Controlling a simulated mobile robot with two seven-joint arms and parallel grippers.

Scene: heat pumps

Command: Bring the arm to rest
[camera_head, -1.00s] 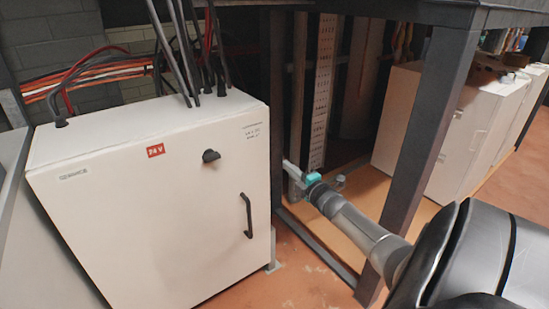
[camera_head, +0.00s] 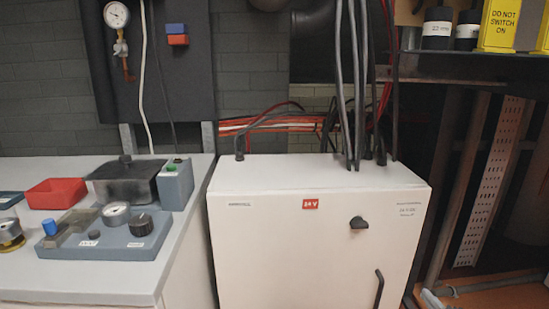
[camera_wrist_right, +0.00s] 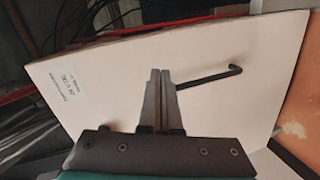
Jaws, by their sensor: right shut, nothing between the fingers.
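My right gripper (camera_wrist_right: 160,76) is shut with nothing between its fingers. In the right wrist view its two dark fingers lie together in front of the white cabinet (camera_wrist_right: 110,75), overlapping one end of the black bar handle (camera_wrist_right: 212,76); the fingers hold nothing. The cabinet door looks closed. My left gripper is in neither view.
The cabinet's black knob (camera_head: 358,223) and handle (camera_head: 379,288) face me. Cables (camera_head: 350,90) rise from its top. A bench with a blue-grey device (camera_head: 105,245) and a red tray (camera_head: 56,193) stands at left. A dark shelf frame (camera_head: 450,170) stands at right.

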